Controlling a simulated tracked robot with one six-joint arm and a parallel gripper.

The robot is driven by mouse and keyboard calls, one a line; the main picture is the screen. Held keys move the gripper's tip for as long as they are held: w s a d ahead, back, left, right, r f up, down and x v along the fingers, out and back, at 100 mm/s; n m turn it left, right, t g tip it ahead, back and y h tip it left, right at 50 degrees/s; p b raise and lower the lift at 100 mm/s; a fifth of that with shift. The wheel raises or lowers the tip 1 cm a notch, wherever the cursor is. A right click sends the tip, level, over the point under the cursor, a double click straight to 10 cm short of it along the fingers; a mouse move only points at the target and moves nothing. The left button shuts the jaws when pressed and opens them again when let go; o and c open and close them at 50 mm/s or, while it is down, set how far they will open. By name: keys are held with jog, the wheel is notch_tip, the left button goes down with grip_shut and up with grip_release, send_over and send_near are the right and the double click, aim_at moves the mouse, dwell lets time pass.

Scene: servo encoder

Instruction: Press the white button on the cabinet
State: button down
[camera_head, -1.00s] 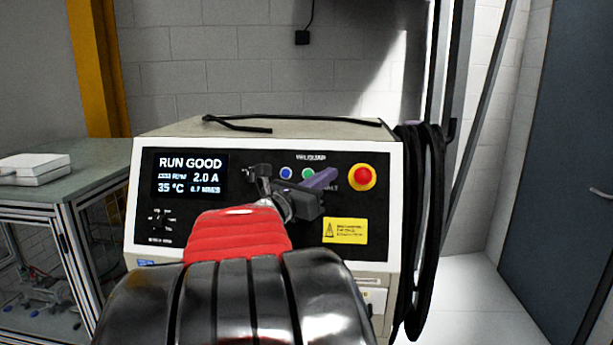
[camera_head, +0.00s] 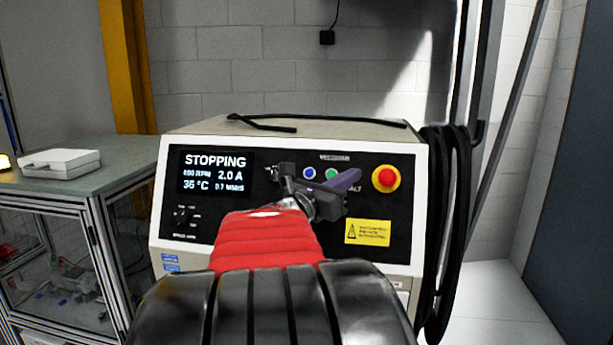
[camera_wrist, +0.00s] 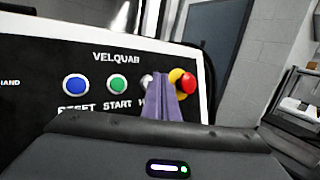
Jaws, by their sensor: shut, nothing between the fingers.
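The cabinet (camera_head: 405,230) stands ahead with a black control panel. In the wrist view the white button (camera_wrist: 147,82) sits on the panel between the green button (camera_wrist: 118,84) and the red knob. Its label is partly covered by my fingers. In the head view my gripper hides the white button. My gripper (camera_head: 352,178) is shut and empty, with its purple fingers pointing at the panel. In the wrist view the fingertips (camera_wrist: 164,76) overlap the right side of the white button; I cannot tell whether they touch it. The display (camera_head: 216,172) reads STOPPING.
A blue button (camera_wrist: 76,85) is left of the green one. A red emergency knob (camera_head: 386,179) on yellow is close right of my fingers. Black cables (camera_head: 447,220) hang at the cabinet's right side. A glazed bench (camera_head: 110,160) with a white case stands left.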

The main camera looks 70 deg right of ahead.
jog(key=s+a+r, duration=0.1)
jog(key=a+r, duration=0.1)
jog(key=a, duration=0.3)
jog(key=shift+a+r, duration=0.15)
jog(key=shift+r, duration=0.15)
dwell(0.4)
jog(key=shift+s, duration=0.1)
dwell(0.5)
